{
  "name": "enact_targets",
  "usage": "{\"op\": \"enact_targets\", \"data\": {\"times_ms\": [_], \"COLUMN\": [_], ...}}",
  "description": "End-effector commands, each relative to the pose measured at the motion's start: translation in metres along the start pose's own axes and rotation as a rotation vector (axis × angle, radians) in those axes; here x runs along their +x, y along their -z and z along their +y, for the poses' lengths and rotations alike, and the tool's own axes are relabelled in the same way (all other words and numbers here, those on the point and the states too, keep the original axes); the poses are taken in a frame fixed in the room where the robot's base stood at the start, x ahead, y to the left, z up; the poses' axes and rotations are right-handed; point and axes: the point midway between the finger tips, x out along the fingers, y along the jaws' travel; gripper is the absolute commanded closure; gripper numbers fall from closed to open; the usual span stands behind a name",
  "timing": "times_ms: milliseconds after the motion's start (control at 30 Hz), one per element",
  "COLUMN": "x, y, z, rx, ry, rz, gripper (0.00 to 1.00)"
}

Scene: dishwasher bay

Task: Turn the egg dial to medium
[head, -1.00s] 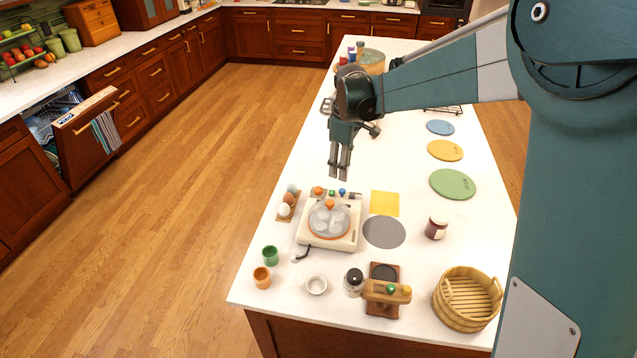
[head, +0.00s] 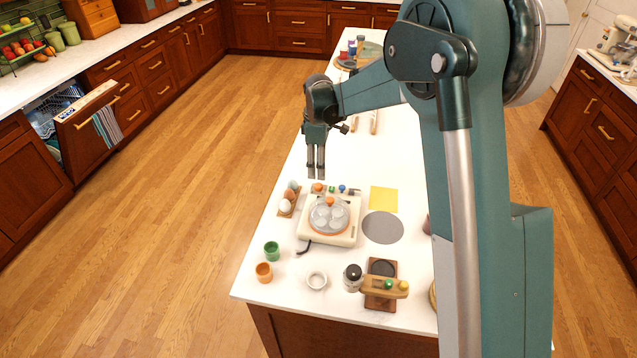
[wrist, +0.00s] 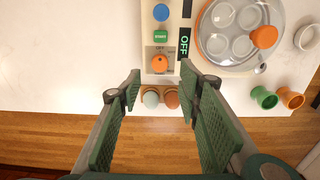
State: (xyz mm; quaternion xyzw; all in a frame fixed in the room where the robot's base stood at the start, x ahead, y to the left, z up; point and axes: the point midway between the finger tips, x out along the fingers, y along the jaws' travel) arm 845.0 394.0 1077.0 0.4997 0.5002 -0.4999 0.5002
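The egg cooker (head: 312,231) is a cream box with a clear domed lid (head: 329,214) on the white island. Its egg dial (wrist: 160,63) is a small orange knob on the control strip; it also shows in the head view (head: 318,187). The dial's markings are too small to read. A green START button (wrist: 160,36) and a blue knob (wrist: 161,12) sit in line with it. My gripper (head: 316,175) points down above the strip's dial end. In the wrist view its fingers (wrist: 160,90) are apart and empty, with the dial just beyond the tips.
An egg rack (head: 289,199) with several eggs stands left of the cooker. Green (head: 271,250) and orange (head: 264,271) egg cups are in front. A yellow square (head: 384,200) and grey disc (head: 383,228) lie to the right. My arm hides the island's right side.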

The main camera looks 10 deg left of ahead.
Motion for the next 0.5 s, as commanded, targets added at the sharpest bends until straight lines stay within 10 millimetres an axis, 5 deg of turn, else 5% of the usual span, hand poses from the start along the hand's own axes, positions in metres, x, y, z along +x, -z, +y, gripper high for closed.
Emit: {"op": "enact_targets", "data": {"times_ms": [500], "x": [0.025], "y": [0.0], "z": [0.001], "rx": [0.001], "ry": [0.0], "rz": [0.0], "gripper": [0.65]}}
